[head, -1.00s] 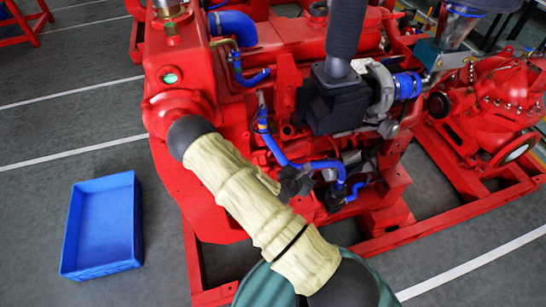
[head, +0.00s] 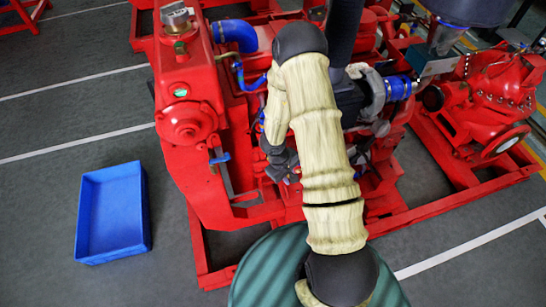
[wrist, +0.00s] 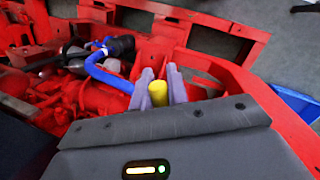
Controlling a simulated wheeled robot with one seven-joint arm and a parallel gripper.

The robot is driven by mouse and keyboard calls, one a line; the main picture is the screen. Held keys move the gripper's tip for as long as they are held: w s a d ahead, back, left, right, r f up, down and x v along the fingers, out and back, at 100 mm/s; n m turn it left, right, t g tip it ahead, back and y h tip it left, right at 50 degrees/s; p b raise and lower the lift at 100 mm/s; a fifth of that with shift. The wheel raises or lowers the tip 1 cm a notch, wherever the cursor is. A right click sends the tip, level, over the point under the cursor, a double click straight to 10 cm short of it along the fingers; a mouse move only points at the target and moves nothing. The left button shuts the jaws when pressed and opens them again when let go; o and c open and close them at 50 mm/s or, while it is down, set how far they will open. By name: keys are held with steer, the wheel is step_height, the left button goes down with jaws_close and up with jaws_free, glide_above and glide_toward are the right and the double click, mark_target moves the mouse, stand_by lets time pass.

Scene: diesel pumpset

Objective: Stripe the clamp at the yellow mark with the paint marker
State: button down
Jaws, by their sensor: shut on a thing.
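My gripper (wrist: 160,77) is shut on a yellow cylinder, which looks like the paint marker (wrist: 158,94), in the wrist view. The marker sits between the two grey-purple fingers over the red pumpset frame. In the head view my forearm hangs down from a raised elbow. A dark part of my wrist shows beside the engine, but the fingertips and marker cannot be made out. Blue hoses run on the engine (head: 237,33), and one hose (wrist: 108,76) passes left of the fingers in the wrist view. I cannot pick out the clamp or its yellow mark.
The red diesel engine (head: 188,120) fills the middle, with a red pump (head: 495,95) at right. A blue bin (head: 112,212) lies on the grey floor at left, which is otherwise clear. Red base rails (head: 440,205) edge the machine.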

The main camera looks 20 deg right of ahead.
steer(key=w+a+r+m+p, duration=0.2)
steer(key=w+a+r+m, duration=0.1)
steer(key=r, duration=0.3)
steer(key=shift+a+r+m+t, duration=0.15)
steer(key=shift+a+m+t, duration=0.25)
steer(key=shift+a+m, duration=0.45)
steer(key=shift+r+p, duration=0.2)
steer(key=shift+p, duration=0.55)
steer(key=w+p, duration=0.4)
steer(key=p, duration=0.4)
steer(key=shift+w, duration=0.25)
steer(key=shift+f, duration=0.15)
steer(key=shift+p, duration=0.45)
steer(key=shift+w, duration=0.25)
